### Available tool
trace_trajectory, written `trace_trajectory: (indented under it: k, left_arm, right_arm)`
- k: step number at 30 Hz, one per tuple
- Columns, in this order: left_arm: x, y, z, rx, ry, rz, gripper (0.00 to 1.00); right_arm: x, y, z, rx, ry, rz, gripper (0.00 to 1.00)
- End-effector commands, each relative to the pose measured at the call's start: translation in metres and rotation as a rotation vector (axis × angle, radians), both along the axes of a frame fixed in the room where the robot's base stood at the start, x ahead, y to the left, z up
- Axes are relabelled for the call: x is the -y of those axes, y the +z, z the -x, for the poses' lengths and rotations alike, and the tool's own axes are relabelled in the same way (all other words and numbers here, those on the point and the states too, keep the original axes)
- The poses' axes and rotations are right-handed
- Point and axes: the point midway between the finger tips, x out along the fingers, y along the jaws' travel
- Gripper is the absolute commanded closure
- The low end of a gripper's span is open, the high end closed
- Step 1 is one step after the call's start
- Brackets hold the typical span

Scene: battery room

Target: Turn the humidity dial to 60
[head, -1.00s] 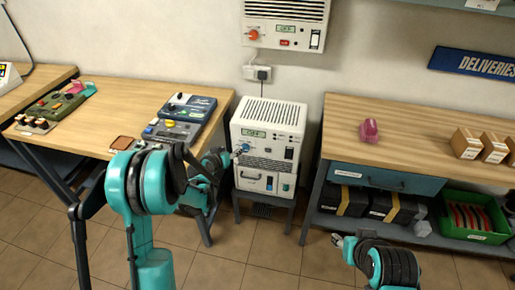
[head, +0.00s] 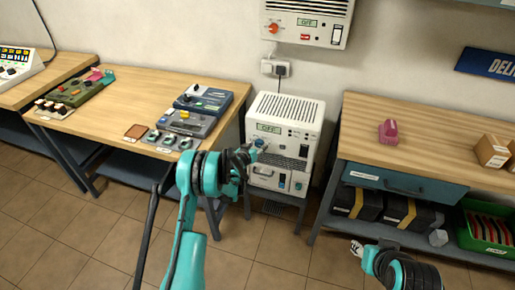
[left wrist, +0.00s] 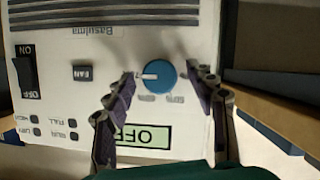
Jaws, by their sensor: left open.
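The white dehumidifier unit (head: 294,109) stands on a low stand between two benches. In the left wrist view its front panel (left wrist: 90,70) appears upside down. The blue round dial (left wrist: 160,74) has a white pointer toward the picture's left, with small print around it too blurred to read. The display (left wrist: 142,136) reads OFF. My left gripper (left wrist: 161,72) is open, its fingertips on either side of the dial, with gaps visible. In the head view my left gripper (head: 250,152) is at the panel, partly covering it. My right gripper (head: 357,248) is low at right; its jaws are unclear.
A wall unit (head: 307,20) with a red knob hangs above. Left, a wooden bench (head: 130,90) holds several devices. Right, another bench (head: 440,140) carries a pink object (head: 388,132) and boxes. Below it are dark cases and a green crate (head: 480,236). Floor between is open.

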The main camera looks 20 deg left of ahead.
Motion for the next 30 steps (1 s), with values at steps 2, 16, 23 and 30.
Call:
trace_trajectory:
  k: [2, 16, 23, 30]
  left_arm:
    - [0.0006, -0.0013, -0.0028, 0.000, 0.000, -0.001, 0.44]
    - [0.0007, -0.0007, -0.0030, -0.001, -0.001, -0.001, 0.94]
    - [0.0002, -0.0009, -0.0029, -0.001, -0.001, 0.012, 0.94]
    - [-0.0007, -0.0013, -0.0031, -0.004, 0.000, 0.106, 0.94]
  right_arm:
    - [0.0000, -0.0011, 0.0000, 0.000, 0.000, 0.000, 0.60]
    - [0.0000, -0.0006, 0.0000, 0.000, 0.000, 0.000, 0.60]
    - [0.0000, -0.0007, -0.0001, 0.000, 0.000, 0.000, 0.60]
    - [0.0000, -0.0007, -0.0001, 0.000, 0.000, 0.000, 0.60]
